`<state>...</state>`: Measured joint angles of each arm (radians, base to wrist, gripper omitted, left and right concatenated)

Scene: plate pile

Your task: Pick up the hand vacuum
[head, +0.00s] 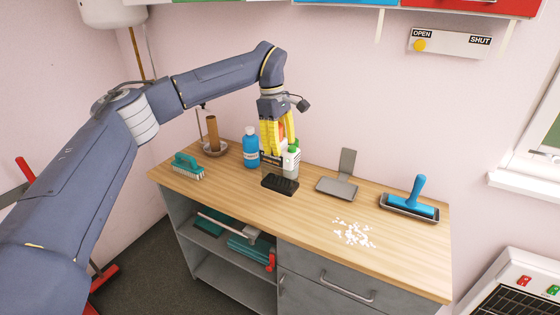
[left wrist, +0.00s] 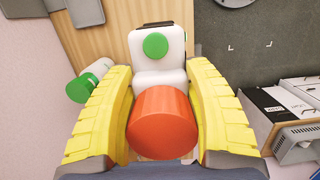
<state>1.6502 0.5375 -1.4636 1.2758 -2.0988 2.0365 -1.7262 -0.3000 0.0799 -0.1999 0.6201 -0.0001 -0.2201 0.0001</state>
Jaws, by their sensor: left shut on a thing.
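The hand vacuum has a white body (left wrist: 165,75) with a round green button and an orange-red rounded part, seen close in the left wrist view. In the head view, its lower part (head: 290,161) shows at the back of the wooden counter, just over a black base (head: 280,184); I cannot tell whether they touch. My left gripper (head: 279,146) points down with its yellow fingers shut on the vacuum, one on each side of the orange-red part (left wrist: 163,120). The fingers hide much of the vacuum in the head view. My right gripper is not in view.
A blue bottle (head: 250,148) and a teal brush (head: 188,166) stand left of the gripper. A green-capped white item (left wrist: 88,80) is close to one finger. A dustpan-like scraper (head: 338,186), white bits (head: 353,232) and a roller tray (head: 408,206) lie to the right.

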